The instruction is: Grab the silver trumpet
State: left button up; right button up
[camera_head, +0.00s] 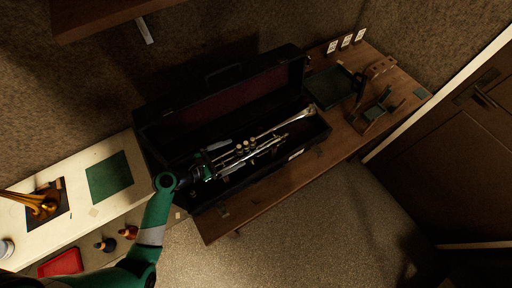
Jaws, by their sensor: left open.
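The silver trumpet (262,146) lies inside a long black open case (316,135) with a dark red lining in its raised lid. The case stands on a brown wooden bench. My left gripper (223,158) reaches into the left end of the case. It is open, with its fingers around or just above the left part of the trumpet. I cannot tell whether the fingers touch it. My wrist hides the left end of the trumpet. My right gripper is not in view.
A wooden stand (374,105) and a dark green mat (331,86) are on the bench to the right. A white table (80,212) at left holds a green mat (109,177) and a brass horn (40,203). A red tray (61,263) is below. The raised case lid (222,100) borders the far side.

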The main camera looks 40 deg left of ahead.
aim_at(258, 138)
pick_arm(q)
jog(key=x, duration=0.2)
jog(key=b+x, duration=0.1)
jog(key=x, duration=0.2)
jog(key=shift+d, duration=0.25)
grip_shut()
jog(key=shift+r, duration=0.2)
